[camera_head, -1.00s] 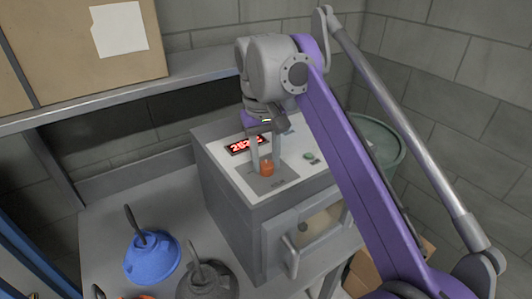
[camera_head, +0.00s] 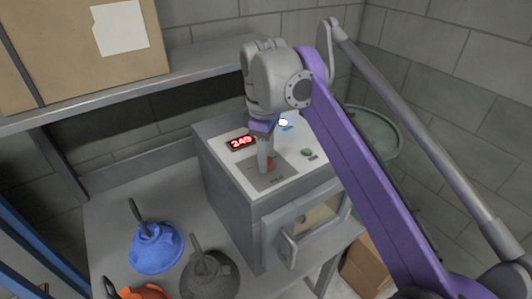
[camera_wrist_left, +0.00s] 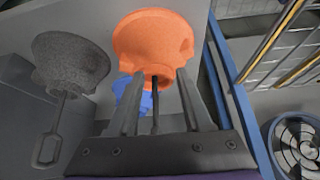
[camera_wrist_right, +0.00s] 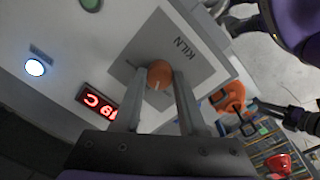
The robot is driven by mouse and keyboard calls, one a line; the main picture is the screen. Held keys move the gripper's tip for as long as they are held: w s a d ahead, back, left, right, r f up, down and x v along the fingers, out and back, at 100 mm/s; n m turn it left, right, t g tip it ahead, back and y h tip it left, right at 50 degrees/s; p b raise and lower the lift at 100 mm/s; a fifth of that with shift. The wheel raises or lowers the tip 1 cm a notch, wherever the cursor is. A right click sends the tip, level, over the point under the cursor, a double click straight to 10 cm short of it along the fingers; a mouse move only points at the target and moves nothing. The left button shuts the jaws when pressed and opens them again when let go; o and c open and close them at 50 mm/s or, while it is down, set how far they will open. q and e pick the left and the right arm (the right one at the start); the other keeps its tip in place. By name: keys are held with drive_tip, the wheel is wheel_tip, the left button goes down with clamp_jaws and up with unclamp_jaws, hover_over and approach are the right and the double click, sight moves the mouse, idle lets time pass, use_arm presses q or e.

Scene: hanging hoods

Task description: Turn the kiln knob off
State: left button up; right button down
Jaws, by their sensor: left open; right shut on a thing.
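The kiln (camera_head: 222,190) is a grey box with a white top on the bench. Its orange knob (camera_head: 271,163) sits on a grey plate on that top, and a white mark shows on it in the right wrist view (camera_wrist_right: 160,73). My right gripper (camera_head: 265,166) reaches down from above and is shut on the knob, one finger on each side. In the head view its fingers hide part of the knob. The red display (camera_head: 241,142) appears to read 249. My left gripper (camera_wrist_left: 160,80) is open, with the dark handle of an orange hood (camera_wrist_left: 153,38) between its fingers.
A blue hood (camera_head: 156,250) and a dark grey hood (camera_head: 209,277) stand on the bench left of the kiln. A shelf with a cardboard box (camera_head: 85,50) is behind. A round green-grey bin (camera_head: 370,135) stands right of the kiln. A white light (camera_head: 283,122) glows on the kiln top.

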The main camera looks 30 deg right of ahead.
drive_tip(key=n, duration=0.3)
drive_tip(key=shift+r, duration=0.1)
use_arm(q)
drive_tip(key=shift+w+r+p, duration=0.35)
drive_tip(key=shift+w+r, duration=0.05)
drive_tip(key=shift+r, duration=0.25)
use_arm(e)
drive_tip(key=shift+d+n, duration=0.1)
drive_tip(key=shift+n, duration=1.6)
drive_tip(key=shift+c, duration=2.3)
unclamp_jaws()
use_arm(q)
drive_tip(key=shift+w+r, duration=0.2)
drive_tip(key=shift+r, duration=0.05)
use_arm(e)
wheel_tip(320, 180, up, 11)
drive_tip(key=shift+s, duration=0.25)
drive_tip(key=shift+f, duration=0.2)
